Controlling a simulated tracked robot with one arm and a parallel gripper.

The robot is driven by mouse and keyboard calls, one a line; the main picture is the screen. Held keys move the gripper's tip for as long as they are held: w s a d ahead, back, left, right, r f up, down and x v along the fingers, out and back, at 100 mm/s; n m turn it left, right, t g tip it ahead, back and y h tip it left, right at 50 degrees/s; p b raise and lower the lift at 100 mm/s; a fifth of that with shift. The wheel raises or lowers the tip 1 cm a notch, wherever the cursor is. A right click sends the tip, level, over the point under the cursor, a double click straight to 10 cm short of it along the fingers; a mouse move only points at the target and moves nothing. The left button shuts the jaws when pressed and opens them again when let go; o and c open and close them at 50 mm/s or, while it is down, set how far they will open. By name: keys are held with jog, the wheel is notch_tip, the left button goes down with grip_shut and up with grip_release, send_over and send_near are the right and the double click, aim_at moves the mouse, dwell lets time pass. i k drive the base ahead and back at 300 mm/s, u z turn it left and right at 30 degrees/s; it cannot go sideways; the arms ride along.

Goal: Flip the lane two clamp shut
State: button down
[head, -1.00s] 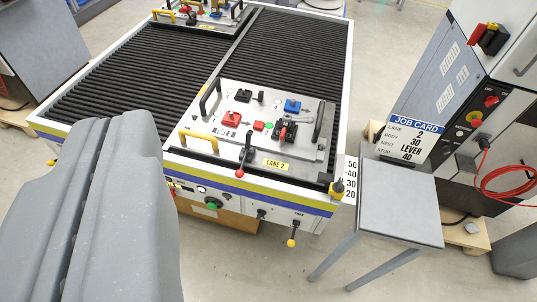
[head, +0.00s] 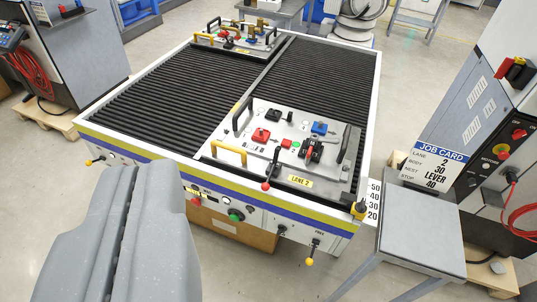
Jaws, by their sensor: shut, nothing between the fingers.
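The lane 2 fixture plate (head: 246,142) is a grey plate at the near right end of the roller table, with a yellow LANE 2 label (head: 299,181). A black clamp with a red handle (head: 311,149) sits on its right part. The red handle appears raised and tilted; its exact angle is too small to tell.
A job card (head: 437,165) stands by a small grey side table (head: 420,225) at right. A second fixture (head: 236,38) sits at the far end.

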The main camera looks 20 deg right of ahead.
aim_at(265, 186)
jog(key=i, duration=0.9)
jog(key=z, duration=0.05)
